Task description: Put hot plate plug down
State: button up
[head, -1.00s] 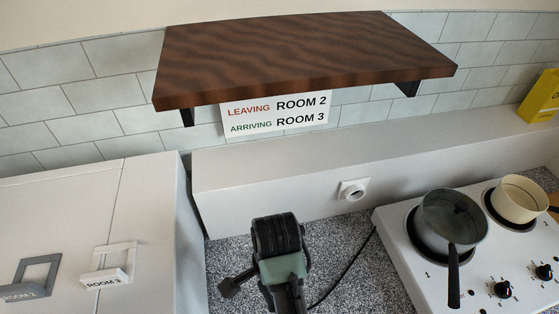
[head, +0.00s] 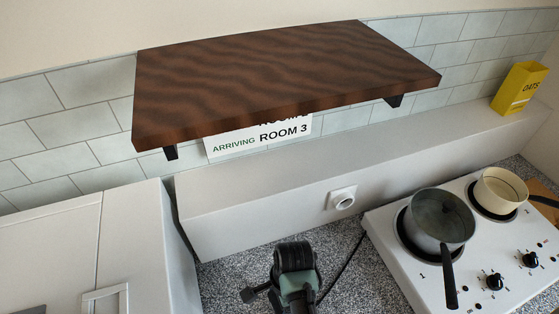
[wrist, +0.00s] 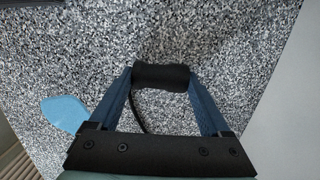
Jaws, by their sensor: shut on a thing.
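The hot plate plug (wrist: 161,73) is a dark, rounded cylinder between the two blue fingertips of my gripper (wrist: 161,80) in the wrist view. My gripper is shut on it. The speckled counter lies beneath; I cannot tell whether the plug touches it. A thin black cord (wrist: 138,112) hangs from the plug. In the head view my arm hides the plug and fingers, while the cord (head: 345,264) runs along the counter beside the white hot plate (head: 398,272).
A grey pan (head: 440,218) and a cream pan (head: 499,190) stand on the hot plate. A wooden shelf (head: 280,80) overhangs. A light blue object (wrist: 65,113) lies at left in the wrist view. Speckled counter (head: 235,275) is bare around my arm.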

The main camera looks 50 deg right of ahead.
jog(key=shift+f, duration=0.25)
jog(key=shift+f, duration=0.15)
jog(key=o, duration=1.2)
jog(key=shift+s+d+r+p, duration=0.1)
jog(key=shift+s+d+r, duration=0.1)
jog(key=shift+r, duration=1.9)
jog(key=shift+s+d+r+p, duration=0.1)
jog(key=shift+d+r+p, duration=0.1)
jog(key=shift+r, duration=1.85)
jog(key=shift+s+d+r+p, duration=0.1)
jog(key=shift+d+r, duration=0.1)
jog(key=shift+r, duration=1.9)
